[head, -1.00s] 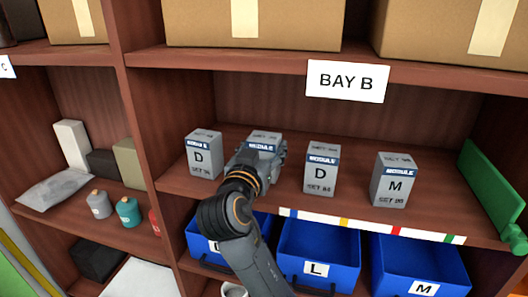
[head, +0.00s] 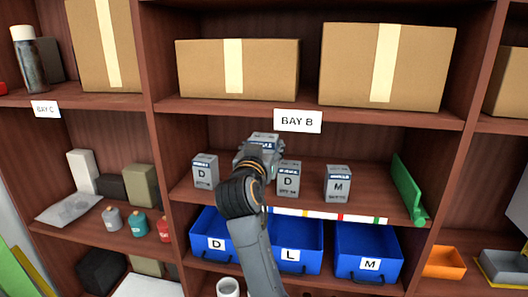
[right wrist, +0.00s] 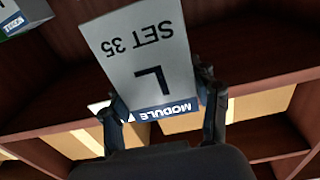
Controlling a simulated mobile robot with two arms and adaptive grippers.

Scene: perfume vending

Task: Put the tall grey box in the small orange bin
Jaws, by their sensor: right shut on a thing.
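My right gripper (head: 256,154) is shut on a grey box (head: 266,137) with a blue MODULE band. In the right wrist view this box (right wrist: 148,58) appears upside down, marked L and SET 35, between the two fingers (right wrist: 163,112). In the head view it is held above the level of the other boxes on the Bay B shelf; the hand and arm hide its lower part. The small orange bin (head: 444,263) stands low at the right, in the neighbouring bay. My left gripper is not in view.
Grey boxes marked D (head: 205,172), D (head: 288,180) and M (head: 338,184) stand on the shelf (head: 365,190). A green divider (head: 408,188) is at its right end. Blue bins (head: 352,240) sit below. A grey tray (head: 502,266) is right of the orange bin.

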